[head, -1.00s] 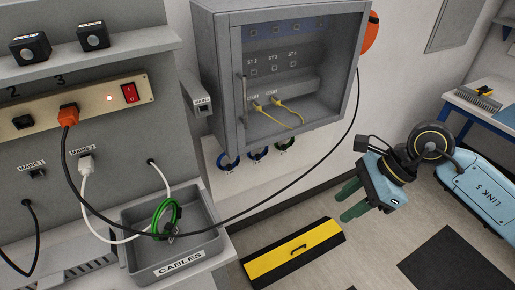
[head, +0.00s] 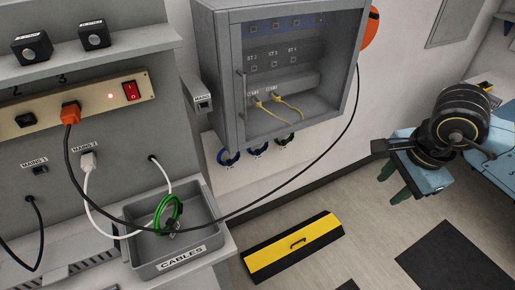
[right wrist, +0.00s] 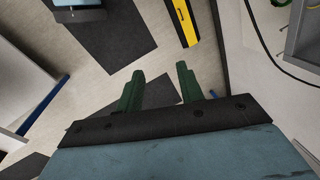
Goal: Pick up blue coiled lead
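The coils cannot be made out in that view. My left gripper is not in view.
A grey CABLES tray (head: 150,268) holds a green coil (head: 168,213) at the lower left. A black cable (head: 318,160) sags from the orange plug (head: 70,114) past the coils to the cabinet's right side. A yellow-black ramp (head: 293,246) lies on the floor.

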